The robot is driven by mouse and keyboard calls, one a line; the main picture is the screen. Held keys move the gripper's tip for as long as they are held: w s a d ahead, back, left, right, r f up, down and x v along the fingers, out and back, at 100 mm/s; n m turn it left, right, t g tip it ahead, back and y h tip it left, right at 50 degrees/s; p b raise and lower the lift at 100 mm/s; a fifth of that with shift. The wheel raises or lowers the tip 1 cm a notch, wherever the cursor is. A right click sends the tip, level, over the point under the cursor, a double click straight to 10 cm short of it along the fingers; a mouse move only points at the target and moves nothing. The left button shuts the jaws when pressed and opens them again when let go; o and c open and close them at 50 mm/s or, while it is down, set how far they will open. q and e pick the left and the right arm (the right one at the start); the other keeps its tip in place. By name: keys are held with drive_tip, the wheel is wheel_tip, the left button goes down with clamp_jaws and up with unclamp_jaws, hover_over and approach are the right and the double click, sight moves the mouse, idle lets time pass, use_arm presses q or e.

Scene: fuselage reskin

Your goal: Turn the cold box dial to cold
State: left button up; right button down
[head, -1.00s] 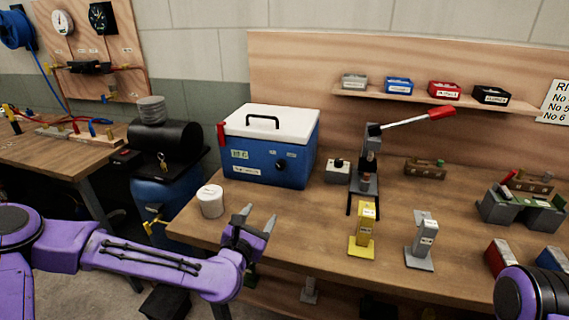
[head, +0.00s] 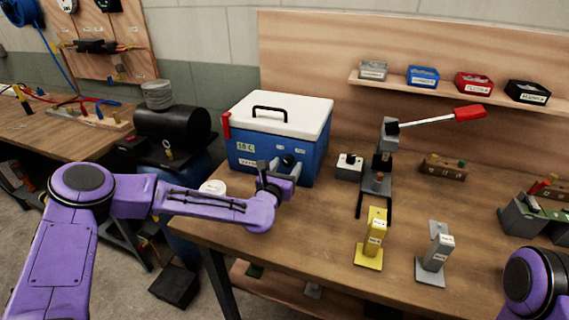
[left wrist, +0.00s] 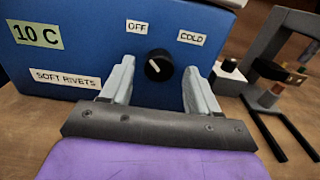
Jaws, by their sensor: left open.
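The cold box (head: 245,150) is blue with a white lid (head: 300,113) and stands on the workbench. Its black dial (left wrist: 158,65) is on the front face, below the OFF label (left wrist: 137,27) and the COLD label (left wrist: 191,37). A small pale mark shows on the dial's left part; its exact direction is hard to tell. My left gripper (head: 283,166) is open at the box front. In the left wrist view, its fingers (left wrist: 158,74) stand on either side of the dial, with gaps between. My right gripper is out of view.
A display reading 10 C (left wrist: 38,35) and a SOFT RIVETS label (left wrist: 65,79) are on the box front. A white tub (head: 212,187) is left of my gripper. A small grey box (head: 349,167), a press (head: 384,160) and a yellow stand (head: 373,240) are to the right.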

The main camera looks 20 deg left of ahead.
use_arm(q)
drive_tip(key=shift+a+r, duration=0.1)
drive_tip(key=shift+w, duration=0.1)
drive_tip(key=c, duration=0.9)
drive_tip(key=shift+c, duration=0.8)
